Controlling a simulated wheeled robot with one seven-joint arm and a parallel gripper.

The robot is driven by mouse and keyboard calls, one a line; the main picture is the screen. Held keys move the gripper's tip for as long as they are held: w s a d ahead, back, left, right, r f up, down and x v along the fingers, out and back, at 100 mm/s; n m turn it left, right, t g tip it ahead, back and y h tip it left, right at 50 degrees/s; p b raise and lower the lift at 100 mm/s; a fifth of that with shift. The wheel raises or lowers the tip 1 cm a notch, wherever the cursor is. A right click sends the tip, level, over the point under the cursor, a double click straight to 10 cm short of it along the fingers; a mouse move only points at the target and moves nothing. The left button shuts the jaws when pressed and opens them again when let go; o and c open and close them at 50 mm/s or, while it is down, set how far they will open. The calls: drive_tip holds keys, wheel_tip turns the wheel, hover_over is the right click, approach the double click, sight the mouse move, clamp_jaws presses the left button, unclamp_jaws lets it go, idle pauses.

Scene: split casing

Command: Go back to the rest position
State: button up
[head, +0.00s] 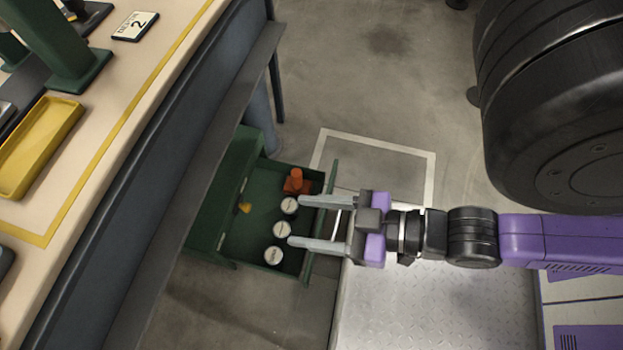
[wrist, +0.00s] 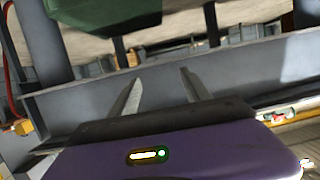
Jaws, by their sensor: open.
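My gripper (head: 294,221) is open, its two fingers spread apart with nothing between them. In the head view the fingers reach over the front edge of an open green drawer (head: 240,246), above or near its front wall; the exact height gap cannot be told. My gripper also shows in the wrist view (wrist: 157,82), where the fingers point toward a grey beam. The drawer holds several white round-topped pieces (head: 282,229), an orange part (head: 297,183) and a small yellow piece (head: 245,208).
A grey beam (wrist: 150,85) crosses the wrist view. Open floor (head: 390,110) lies beyond the drawer.

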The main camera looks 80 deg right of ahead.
drive_tip(key=shift+s+a+r, duration=0.15)
drive_tip(key=shift+a+r, duration=0.05)
drive_tip(key=shift+r, duration=0.5)
wheel_tip(320, 180, up, 28)
drive_tip(key=p, duration=2.8)
drive_tip(key=shift+r+p, duration=0.25)
drive_tip(key=shift+p, duration=0.05)
